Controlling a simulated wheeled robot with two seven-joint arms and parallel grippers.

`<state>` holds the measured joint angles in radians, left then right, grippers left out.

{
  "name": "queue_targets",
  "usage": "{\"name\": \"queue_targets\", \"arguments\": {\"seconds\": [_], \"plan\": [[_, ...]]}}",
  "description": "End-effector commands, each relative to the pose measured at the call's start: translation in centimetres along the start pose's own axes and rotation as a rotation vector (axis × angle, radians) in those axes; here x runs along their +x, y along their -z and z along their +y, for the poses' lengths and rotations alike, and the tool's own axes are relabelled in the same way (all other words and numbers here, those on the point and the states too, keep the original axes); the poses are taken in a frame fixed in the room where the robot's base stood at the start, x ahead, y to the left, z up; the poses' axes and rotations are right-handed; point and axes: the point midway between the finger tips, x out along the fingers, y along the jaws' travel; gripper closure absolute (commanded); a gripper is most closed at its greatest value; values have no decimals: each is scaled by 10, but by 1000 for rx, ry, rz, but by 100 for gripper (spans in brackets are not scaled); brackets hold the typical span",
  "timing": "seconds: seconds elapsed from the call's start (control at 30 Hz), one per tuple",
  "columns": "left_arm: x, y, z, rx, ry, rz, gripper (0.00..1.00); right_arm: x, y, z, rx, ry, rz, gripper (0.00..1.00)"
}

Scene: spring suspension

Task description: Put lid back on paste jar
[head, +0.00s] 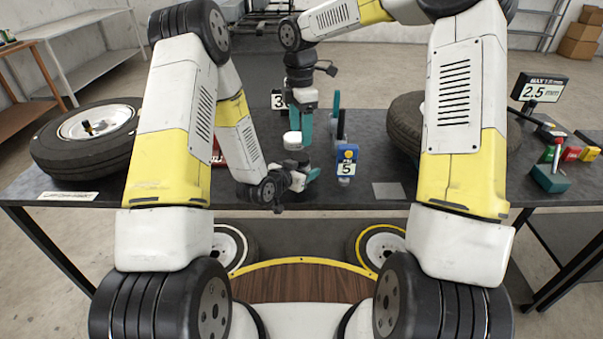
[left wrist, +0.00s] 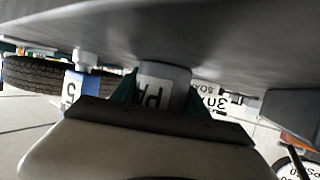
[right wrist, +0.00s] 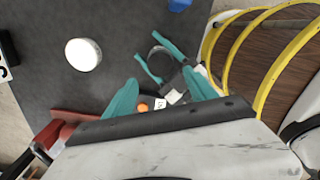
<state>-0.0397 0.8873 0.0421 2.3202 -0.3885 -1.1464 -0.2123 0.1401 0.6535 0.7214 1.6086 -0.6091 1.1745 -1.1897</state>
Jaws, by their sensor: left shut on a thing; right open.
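The paste jar (left wrist: 158,92) is grey with a white label reading "PA". My left gripper (head: 301,170) is shut around its sides, with a teal finger on each side in the left wrist view. In the right wrist view the jar shows as a dark round rim (right wrist: 157,52) between the left fingers. The lid appears to be the white disc (right wrist: 83,54) on the dark tabletop; in the head view it is a short white cylinder (head: 293,140) behind the jar. My right gripper (right wrist: 160,78) is open and empty, above the table, pointing down; the lid lies outside its fingers.
A blue sign marked 5 (head: 346,167) stands right of the jar, and a sign marked 3 (head: 277,100) stands behind. Tyres (head: 88,140) lie at the table's left and behind my right arm. The dark tabletop (right wrist: 110,22) around the lid is clear.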

Motion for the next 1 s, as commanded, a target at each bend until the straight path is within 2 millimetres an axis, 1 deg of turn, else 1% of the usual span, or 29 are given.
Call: {"name": "queue_targets", "arguments": {"seconds": [0.17,0.4,0.6,0.73,0.97,1.0], "plan": [[0,0,0,0,0,1,100,16,0,-1,-2,3,0,35],[0,0,0,0,0,1,100,55,0,-1,-1,4,1,35],[0,0,0,0,0,1,100,75,0,-1,-1,3,0,35],[0,0,0,0,0,1,100,80,0,0,0,0,0,35],[0,0,0,0,0,1,100,80,0,0,0,0,0,35],[0,0,0,0,0,1,100,80,0,0,0,0,0,39]]}}
